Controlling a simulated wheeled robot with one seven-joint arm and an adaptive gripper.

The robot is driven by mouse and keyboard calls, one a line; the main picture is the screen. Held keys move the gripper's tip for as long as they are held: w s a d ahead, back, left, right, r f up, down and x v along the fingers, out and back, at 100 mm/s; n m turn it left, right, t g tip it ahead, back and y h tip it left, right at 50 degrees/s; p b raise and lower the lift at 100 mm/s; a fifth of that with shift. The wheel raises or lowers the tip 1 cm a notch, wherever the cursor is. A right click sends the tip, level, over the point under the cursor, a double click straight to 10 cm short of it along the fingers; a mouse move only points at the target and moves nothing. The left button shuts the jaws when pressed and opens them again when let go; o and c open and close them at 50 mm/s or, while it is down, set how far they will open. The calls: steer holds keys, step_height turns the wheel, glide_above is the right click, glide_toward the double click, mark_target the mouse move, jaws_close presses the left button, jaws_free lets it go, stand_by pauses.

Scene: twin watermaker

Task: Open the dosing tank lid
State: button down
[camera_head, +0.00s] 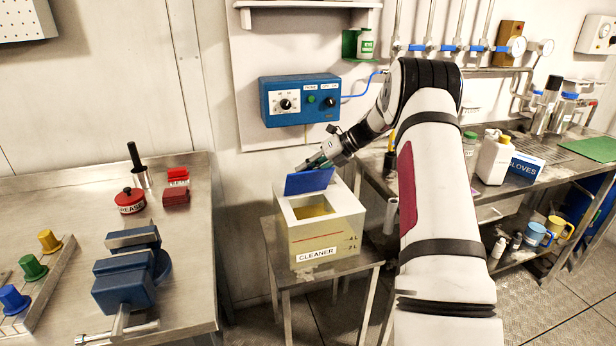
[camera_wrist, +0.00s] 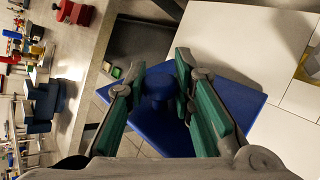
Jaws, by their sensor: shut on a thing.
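The dosing tank (camera_head: 345,222) is a cream box labelled CLEANER, standing on a small metal table. Its blue lid (camera_head: 309,181) is tilted up at the back of the opening, which shows yellowish contents (camera_head: 312,211). My gripper (camera_head: 314,164) is behind the raised lid, and the lid hides part of its fingers. In the wrist view, my green-padded fingers (camera_wrist: 158,68) are shut on the round blue lid knob (camera_wrist: 158,88). The lid plate (camera_wrist: 243,97) spreads out beyond the knob, and the pale tank (camera_wrist: 240,40) shows beside it.
A blue control box (camera_head: 300,100) hangs on the wall behind the tank. A steel bench (camera_head: 190,260) with a blue vise (camera_head: 125,285) stands left. On the right, a counter holds a white jug (camera_head: 494,160) and a gloves box (camera_head: 525,168).

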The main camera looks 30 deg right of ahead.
steer(key=shift+w+d+r+b, duration=0.1)
steer(key=shift+w+d+b, duration=0.1)
steer(key=shift+w+b, duration=0.4)
steer(key=shift+w, duration=0.2)
steer(key=c, duration=1.4)
jaws_free()
steer(key=shift+o, duration=0.2)
steer(key=v, duration=1.2)
